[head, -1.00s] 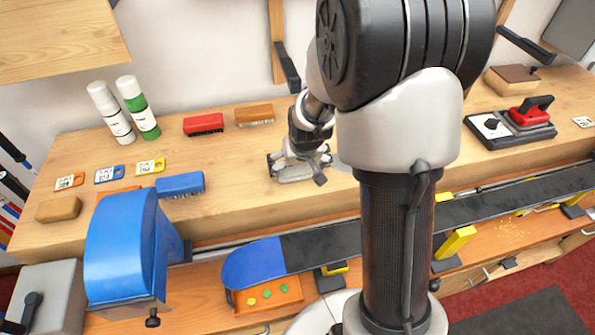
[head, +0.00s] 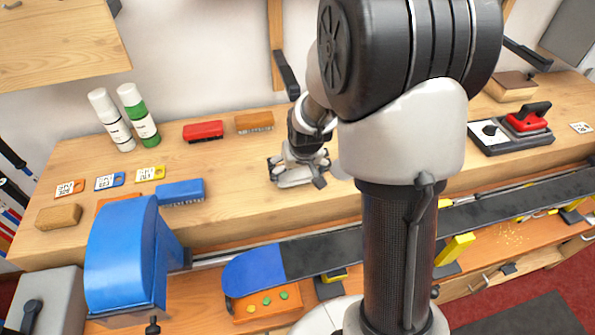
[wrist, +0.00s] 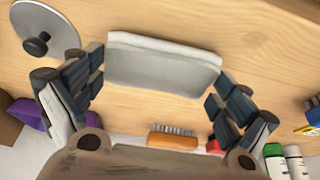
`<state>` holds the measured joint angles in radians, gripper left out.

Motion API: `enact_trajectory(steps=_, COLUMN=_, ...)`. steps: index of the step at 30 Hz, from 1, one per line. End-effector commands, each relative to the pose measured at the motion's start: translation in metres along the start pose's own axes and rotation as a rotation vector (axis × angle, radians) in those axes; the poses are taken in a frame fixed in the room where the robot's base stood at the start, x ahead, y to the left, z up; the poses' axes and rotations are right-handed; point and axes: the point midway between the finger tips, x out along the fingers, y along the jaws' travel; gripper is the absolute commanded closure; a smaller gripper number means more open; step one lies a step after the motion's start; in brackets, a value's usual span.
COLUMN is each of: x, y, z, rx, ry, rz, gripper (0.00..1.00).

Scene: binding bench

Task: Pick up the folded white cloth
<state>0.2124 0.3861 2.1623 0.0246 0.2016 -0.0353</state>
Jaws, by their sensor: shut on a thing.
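The folded white cloth (wrist: 163,64) lies between my fingers in the wrist view, a flat pale block with rounded folds. My gripper (wrist: 158,86) is shut on it, with one dark-padded finger at each short side. In the head view my gripper (head: 299,174) is low over the middle of the wooden bench. A pale patch shows between its fingers there, but I cannot clearly separate cloth from gripper. I cannot tell whether the cloth touches the bench top.
Red (head: 203,131) and orange (head: 254,122) brushes lie behind my gripper, and a blue brush (head: 180,191) lies left. A ski (head: 325,252) runs along the front. A metal disc (wrist: 45,32) is near one finger.

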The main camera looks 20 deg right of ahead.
Motion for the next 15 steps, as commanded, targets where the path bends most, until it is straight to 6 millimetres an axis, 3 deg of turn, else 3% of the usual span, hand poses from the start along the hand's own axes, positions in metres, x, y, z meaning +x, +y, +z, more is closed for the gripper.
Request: enact_trajectory(steps=15, x=-0.112, y=0.000, z=-0.048, rx=0.000, ry=0.006, rz=0.000, gripper=0.25)
